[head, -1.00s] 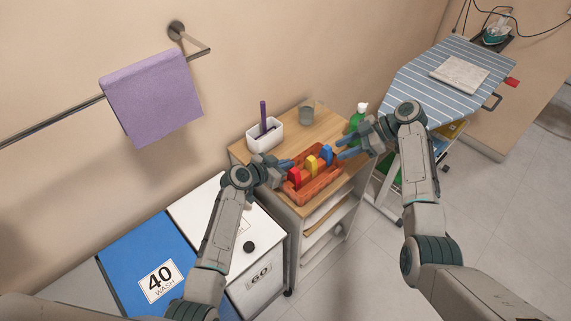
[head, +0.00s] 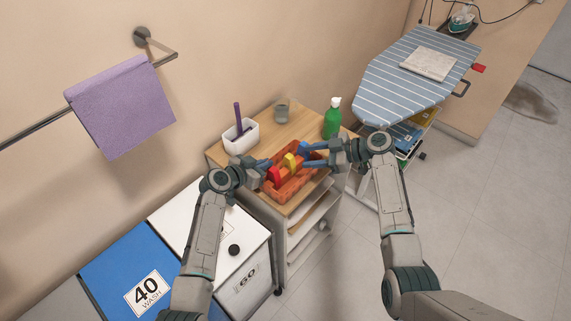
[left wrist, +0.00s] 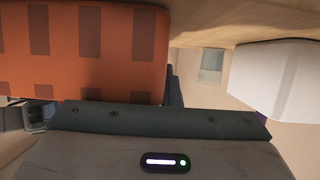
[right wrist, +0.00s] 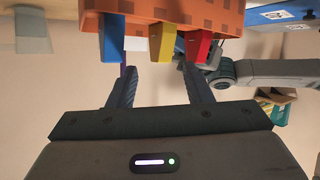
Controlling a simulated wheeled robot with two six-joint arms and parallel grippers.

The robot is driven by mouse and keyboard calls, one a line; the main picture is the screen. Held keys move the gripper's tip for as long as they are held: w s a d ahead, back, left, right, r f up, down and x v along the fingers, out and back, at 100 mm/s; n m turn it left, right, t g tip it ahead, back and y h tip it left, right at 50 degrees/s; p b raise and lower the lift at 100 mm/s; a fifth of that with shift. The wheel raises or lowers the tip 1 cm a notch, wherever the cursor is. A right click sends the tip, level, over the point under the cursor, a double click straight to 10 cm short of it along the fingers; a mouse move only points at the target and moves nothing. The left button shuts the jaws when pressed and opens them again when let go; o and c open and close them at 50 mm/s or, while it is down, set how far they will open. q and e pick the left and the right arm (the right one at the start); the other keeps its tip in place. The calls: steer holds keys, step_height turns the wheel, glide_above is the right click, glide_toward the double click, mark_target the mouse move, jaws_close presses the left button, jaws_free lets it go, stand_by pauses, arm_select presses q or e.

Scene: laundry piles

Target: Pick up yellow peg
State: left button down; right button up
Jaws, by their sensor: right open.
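The yellow peg (head: 290,160) stands in an orange-brown basket (head: 288,190) on the wooden cart top, between a red peg (head: 273,174) and a blue peg (head: 303,149). In the right wrist view the picture is turned over: the yellow peg (right wrist: 161,44) points down between the blue peg (right wrist: 112,42) and the red peg (right wrist: 197,48). My right gripper (right wrist: 158,68) is open and empty, its fingertips on either side of the yellow peg's line, close to its end. My left gripper (head: 268,163) is at the basket's left end; the basket's wall (left wrist: 120,45) hides part of its fingers.
A striped ironing board (head: 408,84) is to the right; wash bins (head: 200,215) are to the left.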

mark_target(292, 158)
steer(key=s+d+f+m+t, duration=0.2)
steer(key=s+m+t, duration=0.45)
steer(key=t, duration=0.25)
steer(key=shift+m, duration=0.45)
steer(key=x, duration=0.6)
steer(key=shift+w, duration=0.45)
steer(key=x, duration=0.5)
steer(key=shift+s+a+r, duration=0.25)
steer(key=shift+a, duration=0.1)
jaws_close()
step_height(292, 158, up, 10)
steer(key=shift+r, duration=0.1)
arm_select(q)
steer(key=c, duration=1.6)
jaws_free()
